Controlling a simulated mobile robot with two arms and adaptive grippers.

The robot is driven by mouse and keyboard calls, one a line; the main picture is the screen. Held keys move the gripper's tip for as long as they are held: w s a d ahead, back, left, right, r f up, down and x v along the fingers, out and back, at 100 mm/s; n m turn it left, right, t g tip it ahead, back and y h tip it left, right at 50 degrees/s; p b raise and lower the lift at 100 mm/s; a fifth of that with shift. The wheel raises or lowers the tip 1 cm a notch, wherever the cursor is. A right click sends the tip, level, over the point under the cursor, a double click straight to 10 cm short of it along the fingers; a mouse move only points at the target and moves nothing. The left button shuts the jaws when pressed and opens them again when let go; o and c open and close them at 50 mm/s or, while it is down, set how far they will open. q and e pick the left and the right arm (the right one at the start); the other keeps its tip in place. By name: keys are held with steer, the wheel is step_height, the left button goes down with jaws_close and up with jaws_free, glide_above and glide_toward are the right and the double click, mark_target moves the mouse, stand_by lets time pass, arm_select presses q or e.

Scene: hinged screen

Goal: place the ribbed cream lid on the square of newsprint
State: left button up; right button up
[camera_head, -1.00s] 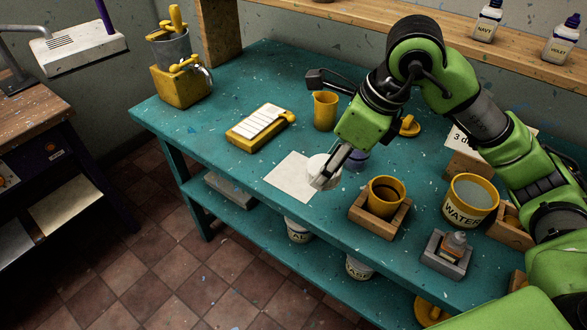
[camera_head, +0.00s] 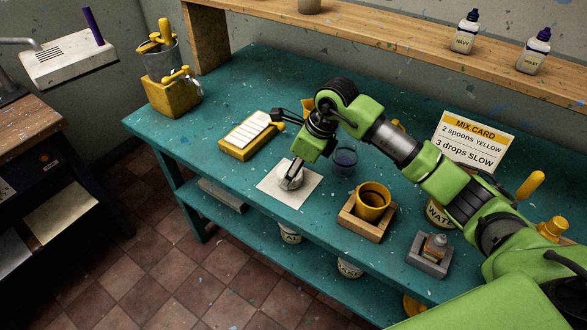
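The cream lid (camera_head: 287,181) is a small pale round thing over the middle of the square of newsprint (camera_head: 311,184), which lies flat near the front edge of the teal bench. Its ribs are too small to make out. My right gripper (camera_head: 293,178) points down at the lid, with its fingertips at the lid and seemingly closed on it. The fingers hide part of the lid. I cannot tell whether the lid touches the paper or hangs just above it. My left gripper is not in view.
A dark glass jar (camera_head: 344,162) stands right of the paper, near a yellow cup in a wooden box (camera_head: 371,205). A yellow box with a white ribbed top (camera_head: 248,136) lies to the left. A mix card (camera_head: 472,143) and the water tub (camera_head: 437,213) are further right.

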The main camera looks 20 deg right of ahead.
steer(key=shift+f, duration=0.7)
steer(key=o, duration=1.6)
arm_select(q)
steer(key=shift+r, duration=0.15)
arm_select(e)
steer(key=shift+r, duration=0.1)
steer(key=shift+r, duration=0.15)
arm_select(q)
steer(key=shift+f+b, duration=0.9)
steer(key=shift+b, duration=0.2)
arm_select(e)
steer(key=shift+v, duration=6)
